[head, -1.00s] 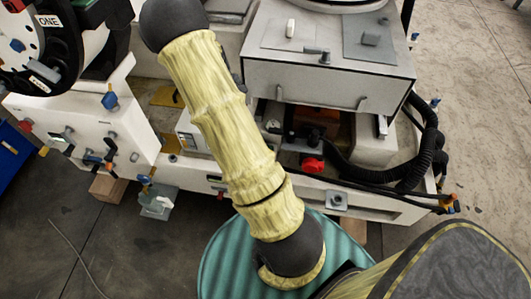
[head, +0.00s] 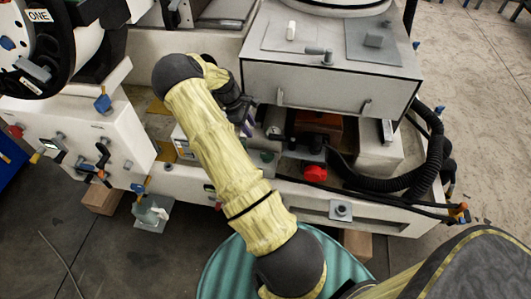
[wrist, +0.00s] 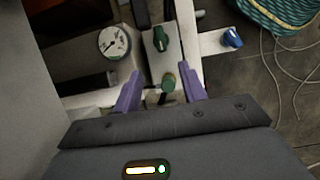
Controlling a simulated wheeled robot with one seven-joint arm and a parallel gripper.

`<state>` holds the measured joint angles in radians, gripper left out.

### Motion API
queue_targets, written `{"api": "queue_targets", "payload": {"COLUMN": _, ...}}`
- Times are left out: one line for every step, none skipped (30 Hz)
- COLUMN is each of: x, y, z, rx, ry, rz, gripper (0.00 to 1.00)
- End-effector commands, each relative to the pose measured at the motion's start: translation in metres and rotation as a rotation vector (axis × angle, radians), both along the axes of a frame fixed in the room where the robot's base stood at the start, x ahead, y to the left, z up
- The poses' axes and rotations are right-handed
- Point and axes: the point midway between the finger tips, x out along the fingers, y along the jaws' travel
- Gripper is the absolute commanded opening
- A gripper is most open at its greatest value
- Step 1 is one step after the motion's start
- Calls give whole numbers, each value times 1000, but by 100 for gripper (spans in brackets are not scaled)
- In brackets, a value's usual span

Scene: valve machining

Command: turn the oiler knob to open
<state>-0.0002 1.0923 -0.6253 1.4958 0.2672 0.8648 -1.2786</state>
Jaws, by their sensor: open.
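My gripper (wrist: 160,88) is open, with a finger on either side of the nearer knob in the picture; contact cannot be told. In the head view my gripper (head: 246,122) points down over the machine, mostly hidden behind my wrist and arm. A small green part (head: 267,156) shows just below it there.
A round gauge (wrist: 114,41) is left of the knobs, and a blue knob (wrist: 232,38) is to the right. In the head view a red knob (head: 316,174) and black hoses (head: 385,185) lie right of my gripper. A grey metal box (head: 328,82) rises close behind.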

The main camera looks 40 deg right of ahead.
Motion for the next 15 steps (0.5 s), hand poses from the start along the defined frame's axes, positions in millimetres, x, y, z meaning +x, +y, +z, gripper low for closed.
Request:
{"api": "queue_targets", "payload": {"x": -4, "y": -2, "z": -10, "rx": 0, "ry": 5, "rz": -2, "gripper": 42}}
{"api": "queue_targets", "payload": {"x": -5, "y": -4, "z": -14, "rx": 0, "ry": 5, "rz": -1, "gripper": 42}}
{"api": "queue_targets", "payload": {"x": -7, "y": -5, "z": -20, "rx": -1, "ry": 3, "rz": -1, "gripper": 42}}
{"api": "queue_targets", "payload": {"x": -8, "y": -6, "z": -26, "rx": 0, "ry": 4, "rz": -1, "gripper": 42}}
{"api": "queue_targets", "payload": {"x": -10, "y": -8, "z": -31, "rx": 0, "ry": 4, "rz": -1, "gripper": 42}}
{"api": "queue_targets", "payload": {"x": -12, "y": -10, "z": -37, "rx": -1, "ry": 3, "rz": -1, "gripper": 42}}
{"api": "queue_targets", "payload": {"x": -14, "y": -11, "z": -42, "rx": -1, "ry": 3, "rz": -1, "gripper": 42}}
{"api": "queue_targets", "payload": {"x": -15, "y": -12, "z": -47, "rx": 0, "ry": 4, "rz": -1, "gripper": 42}}
{"api": "queue_targets", "payload": {"x": -17, "y": -14, "z": -53, "rx": -1, "ry": 4, "rz": -1, "gripper": 42}}
{"api": "queue_targets", "payload": {"x": -19, "y": -15, "z": -58, "rx": -1, "ry": 3, "rz": -2, "gripper": 42}}
{"api": "queue_targets", "payload": {"x": -20, "y": -16, "z": -63, "rx": -1, "ry": 3, "rz": -1, "gripper": 42}}
{"api": "queue_targets", "payload": {"x": -23, "y": -18, "z": -70, "rx": -1, "ry": 4, "rz": -1, "gripper": 42}}
{"api": "queue_targets", "payload": {"x": -24, "y": -20, "z": -74, "rx": -2, "ry": 4, "rz": 0, "gripper": 42}}
{"api": "queue_targets", "payload": {"x": -25, "y": -21, "z": -79, "rx": -1, "ry": 3, "rz": -2, "gripper": 42}}
{"api": "queue_targets", "payload": {"x": -28, "y": -23, "z": -86, "rx": -1, "ry": 4, "rz": -1, "gripper": 42}}
